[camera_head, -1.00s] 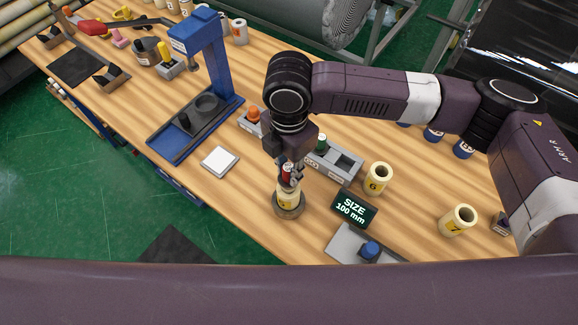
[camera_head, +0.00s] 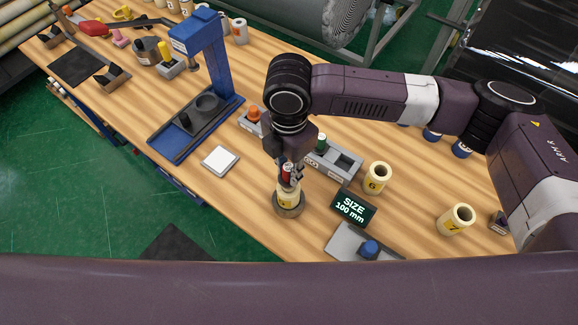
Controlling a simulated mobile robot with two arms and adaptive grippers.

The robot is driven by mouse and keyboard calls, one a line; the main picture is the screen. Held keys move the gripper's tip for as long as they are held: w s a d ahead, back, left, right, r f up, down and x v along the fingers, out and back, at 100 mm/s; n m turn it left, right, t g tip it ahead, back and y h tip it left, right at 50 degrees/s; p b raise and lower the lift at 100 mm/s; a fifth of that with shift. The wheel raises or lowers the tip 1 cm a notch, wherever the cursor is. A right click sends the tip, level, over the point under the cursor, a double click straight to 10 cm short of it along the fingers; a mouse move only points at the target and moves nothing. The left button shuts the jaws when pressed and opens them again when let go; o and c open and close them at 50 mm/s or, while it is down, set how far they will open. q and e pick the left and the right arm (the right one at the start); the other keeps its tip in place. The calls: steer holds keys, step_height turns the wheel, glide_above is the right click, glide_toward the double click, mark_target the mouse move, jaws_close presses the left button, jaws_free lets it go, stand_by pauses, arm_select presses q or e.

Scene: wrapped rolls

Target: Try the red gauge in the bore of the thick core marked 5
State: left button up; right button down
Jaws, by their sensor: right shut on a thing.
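My right gripper (camera_head: 289,168) points down and is shut on the red gauge (camera_head: 288,173). The gauge is upright, right at the top of a cream core (camera_head: 288,199) with a yellow label. The core stands upright on a round brown-grey base (camera_head: 290,211). The number on its label is too small to read surely. The gripper and gauge cover the core's mouth, so I cannot tell how far the gauge is inside the bore. My left gripper is not in view.
A gauge rack (camera_head: 340,163) with green and orange gauges stands just behind the gripper. Cores marked 6 (camera_head: 377,177) and 7 (camera_head: 457,219) stand to the right. A display (camera_head: 353,207) reads SIZE 100 mm. A white pad (camera_head: 220,160) and blue press (camera_head: 205,50) are left.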

arm_select(q)
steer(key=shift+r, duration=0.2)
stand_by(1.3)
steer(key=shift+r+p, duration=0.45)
steer(key=shift+p, duration=0.1)
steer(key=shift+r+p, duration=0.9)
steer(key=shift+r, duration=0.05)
stand_by(5.0)
